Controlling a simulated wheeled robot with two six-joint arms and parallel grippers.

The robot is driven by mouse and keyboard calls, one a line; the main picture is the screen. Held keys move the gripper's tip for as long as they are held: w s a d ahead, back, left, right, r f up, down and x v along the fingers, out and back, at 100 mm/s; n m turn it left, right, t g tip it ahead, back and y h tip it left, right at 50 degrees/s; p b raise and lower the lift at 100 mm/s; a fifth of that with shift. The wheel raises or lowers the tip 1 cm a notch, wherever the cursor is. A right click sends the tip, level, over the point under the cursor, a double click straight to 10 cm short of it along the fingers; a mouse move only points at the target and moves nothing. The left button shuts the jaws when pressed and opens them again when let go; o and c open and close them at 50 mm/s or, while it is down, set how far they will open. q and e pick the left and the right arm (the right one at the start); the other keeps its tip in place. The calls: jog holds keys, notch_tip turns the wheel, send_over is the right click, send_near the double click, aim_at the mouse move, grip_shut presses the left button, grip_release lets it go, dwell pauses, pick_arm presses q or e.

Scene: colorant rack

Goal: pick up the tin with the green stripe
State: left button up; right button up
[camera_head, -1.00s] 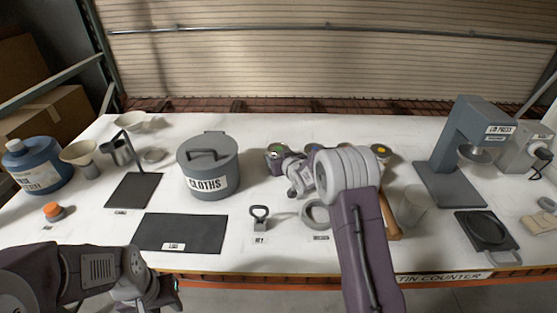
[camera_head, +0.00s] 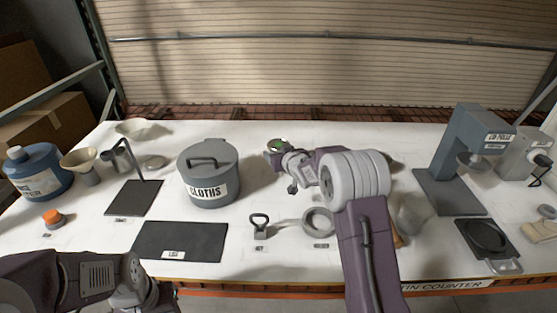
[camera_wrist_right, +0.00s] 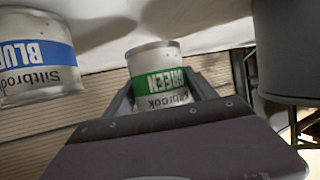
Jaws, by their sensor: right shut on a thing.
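The tin with the green stripe (camera_wrist_right: 157,82) sits between the fingers of my right gripper (camera_wrist_right: 160,95) in the right wrist view, where it appears upside down. My right gripper is shut on it. In the head view the tin (camera_head: 276,145) shows only partly, behind my right wrist, right of the cloths pot. It looks raised a little off the table, with a shadow apart from it in the wrist view. My left gripper (camera_head: 166,299) is at the lower left edge of the head view, mostly cut off, so its jaws cannot be judged.
A blue-striped tin (camera_wrist_right: 38,55) stands beside the held tin in the wrist view. The grey cloths pot (camera_head: 208,172) is close on the left in the head view. A grey ring (camera_head: 319,221) lies in front. My right arm hides the table behind it.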

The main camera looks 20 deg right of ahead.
aim_at(278, 145)
jog(key=shift+r+p, duration=0.6)
jog(key=shift+r, duration=2)
